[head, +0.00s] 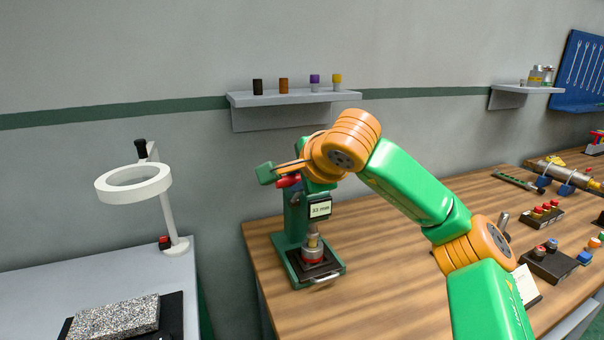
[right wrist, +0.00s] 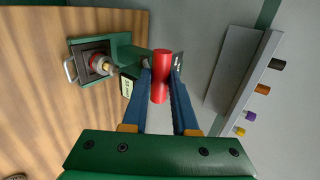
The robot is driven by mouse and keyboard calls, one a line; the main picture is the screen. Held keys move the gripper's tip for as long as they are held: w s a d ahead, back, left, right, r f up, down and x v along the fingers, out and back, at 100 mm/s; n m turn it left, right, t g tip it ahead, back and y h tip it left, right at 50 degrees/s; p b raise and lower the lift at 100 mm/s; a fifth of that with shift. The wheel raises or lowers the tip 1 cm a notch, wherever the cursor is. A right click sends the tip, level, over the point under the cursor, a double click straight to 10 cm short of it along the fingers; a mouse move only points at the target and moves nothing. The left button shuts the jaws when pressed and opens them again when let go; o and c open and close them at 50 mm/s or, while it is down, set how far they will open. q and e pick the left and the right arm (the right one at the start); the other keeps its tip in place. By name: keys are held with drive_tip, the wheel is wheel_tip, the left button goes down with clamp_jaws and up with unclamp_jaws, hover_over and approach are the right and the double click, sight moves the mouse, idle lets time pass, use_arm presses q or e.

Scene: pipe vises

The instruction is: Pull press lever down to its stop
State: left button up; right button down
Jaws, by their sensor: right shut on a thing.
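The green press (head: 293,222) stands at the left end of the wooden bench, with a small display (head: 319,208) on its front. The press also shows sideways in the right wrist view (right wrist: 122,55). Its lever has a red grip (right wrist: 160,76), which shows partly in the head view (head: 288,181) at about the height of the press top. My right gripper (right wrist: 161,88) is shut on the red grip, with one blue finger on each side. My wrist hides part of the lever and press top in the head view. My left gripper is not in view.
A wall shelf (head: 290,98) with several small coloured caps is behind and above the press. A white ring lamp (head: 133,183) stands on the grey table at left. Button boxes (head: 550,262) and other parts lie on the bench at right. The bench front near the press is clear.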

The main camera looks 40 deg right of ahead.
drive_tip(key=shift+s+a+f, duration=0.1)
drive_tip(key=shift+s+f, duration=0.2)
drive_tip(key=shift+f, duration=0.1)
drive_tip(key=shift+s+a+f+b, duration=0.1)
drive_tip(key=shift+s+f+b, duration=0.35)
drive_tip(key=shift+b, duration=0.3)
